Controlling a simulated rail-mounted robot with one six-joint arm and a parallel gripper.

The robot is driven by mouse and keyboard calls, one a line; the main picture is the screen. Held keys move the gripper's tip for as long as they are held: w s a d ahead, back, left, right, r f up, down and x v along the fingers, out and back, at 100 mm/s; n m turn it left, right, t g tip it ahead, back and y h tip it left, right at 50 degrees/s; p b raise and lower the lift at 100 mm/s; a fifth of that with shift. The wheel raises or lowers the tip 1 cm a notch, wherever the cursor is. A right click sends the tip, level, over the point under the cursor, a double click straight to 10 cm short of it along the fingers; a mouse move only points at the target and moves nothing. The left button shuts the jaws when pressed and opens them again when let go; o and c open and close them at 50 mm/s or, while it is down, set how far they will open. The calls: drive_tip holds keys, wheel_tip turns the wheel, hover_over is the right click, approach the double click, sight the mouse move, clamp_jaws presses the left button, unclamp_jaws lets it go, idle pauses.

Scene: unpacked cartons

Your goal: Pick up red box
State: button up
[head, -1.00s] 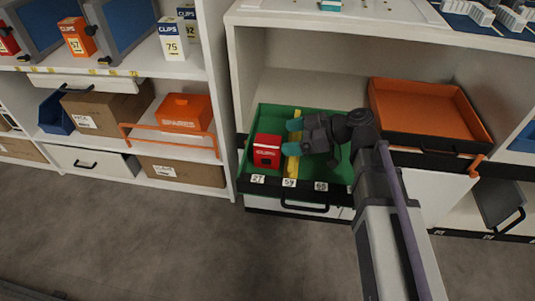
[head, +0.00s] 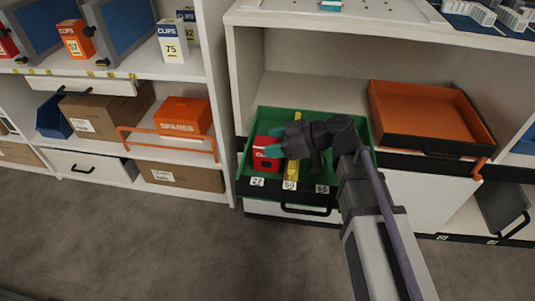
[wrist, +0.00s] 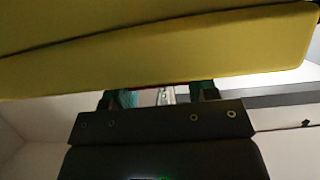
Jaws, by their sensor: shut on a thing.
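The red box (head: 264,163) stands at the left side of the green drawer (head: 358,183), left of a yellow divider (head: 293,172). My gripper (head: 275,141) reaches over the divider from the right, with its teal fingertips at the upper part of the box. It is shut on the red box. In the wrist view the fingers of my gripper (wrist: 160,97) flank a narrow strip of red and white. The yellow divider (wrist: 160,60) fills the top of that view and hides most of the box.
An orange tray (head: 425,112) sits to the right of the drawer. An orange spares box (head: 184,115) and brown cartons (head: 180,175) stand on the left shelves. A shelf board lies above the drawer. The floor in front is clear.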

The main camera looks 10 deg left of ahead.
drive_tip(key=shift+c, duration=1)
wheel_tip(320, 180, up, 10)
drive_tip(key=p, duration=1)
